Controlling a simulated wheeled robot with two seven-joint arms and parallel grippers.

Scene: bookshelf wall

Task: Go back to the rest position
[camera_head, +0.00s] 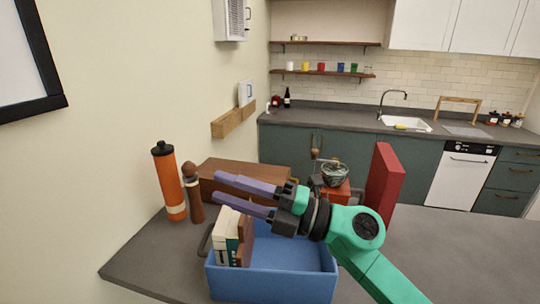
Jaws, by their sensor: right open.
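My right gripper (232,197) shows in the head view with its two purple fingers pointing left and spread apart, with nothing between them. It is over the back of a blue bin (270,288) on the grey table. Several books (226,238) stand at the left inside the bin. My green and black wrist and forearm reach in from the lower right and hide part of the bin's right side. My left gripper does not show.
An orange bottle (170,184) and a brown pepper mill (193,194) stand at the left. A brown box (240,177) is behind the bin. A red upright board (384,182) and a dark bowl (335,173) are beyond my wrist. The table (470,255) is clear at the right.

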